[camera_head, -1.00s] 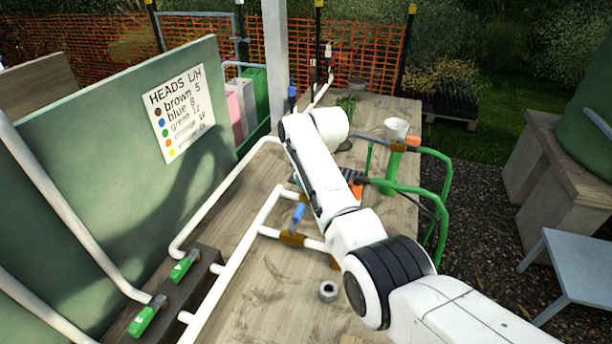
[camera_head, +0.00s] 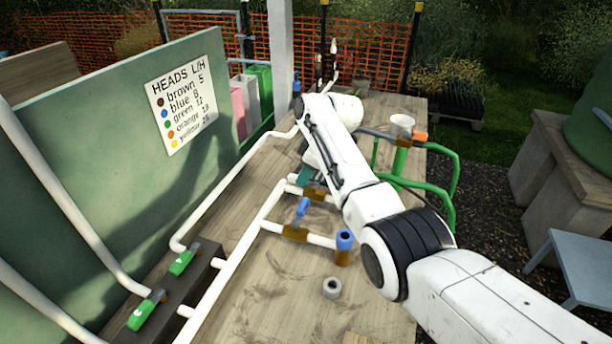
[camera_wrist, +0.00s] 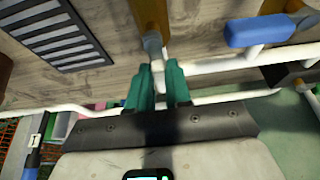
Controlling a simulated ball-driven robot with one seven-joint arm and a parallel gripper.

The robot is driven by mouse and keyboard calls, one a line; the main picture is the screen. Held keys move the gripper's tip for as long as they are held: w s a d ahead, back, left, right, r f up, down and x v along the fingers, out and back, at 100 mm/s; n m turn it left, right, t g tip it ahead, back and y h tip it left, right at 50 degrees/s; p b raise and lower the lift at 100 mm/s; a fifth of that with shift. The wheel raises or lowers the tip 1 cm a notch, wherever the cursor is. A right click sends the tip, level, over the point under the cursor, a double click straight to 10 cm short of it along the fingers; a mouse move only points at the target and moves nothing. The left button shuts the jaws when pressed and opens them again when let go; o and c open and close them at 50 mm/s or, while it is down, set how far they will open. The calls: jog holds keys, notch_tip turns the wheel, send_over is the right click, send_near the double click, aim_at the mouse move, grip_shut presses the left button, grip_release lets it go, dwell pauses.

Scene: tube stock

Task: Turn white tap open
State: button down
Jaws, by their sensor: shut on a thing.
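The white tap's pale handle (camera_wrist: 153,46) shows in the wrist view, below a brown tap body (camera_wrist: 151,14). My gripper (camera_wrist: 163,75) has its teal fingers closed around the handle's near end. In the head view my gripper (camera_head: 303,176) is partly hidden by my arm. It is down beside a brown tap body (camera_head: 315,194) on the white pipework. The white handle itself is hidden there.
A blue-handled tap (camera_head: 301,208) stands close by; its blue handle (camera_wrist: 262,30) also shows in the wrist view. A blue-topped fitting (camera_head: 344,240), a grey ring (camera_head: 332,288) and green-handled taps (camera_head: 181,262) are nearer. Green pipework (camera_head: 452,185) stands right.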

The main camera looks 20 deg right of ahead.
dwell(0.4)
jog(key=c, duration=1)
grip_release()
jog(key=shift+c, duration=0.2)
jog(key=v, duration=1)
jog(key=shift+d+r+b, duration=0.15)
jog(key=shift+r+b, duration=0.2)
jog(key=shift+r, duration=0.1)
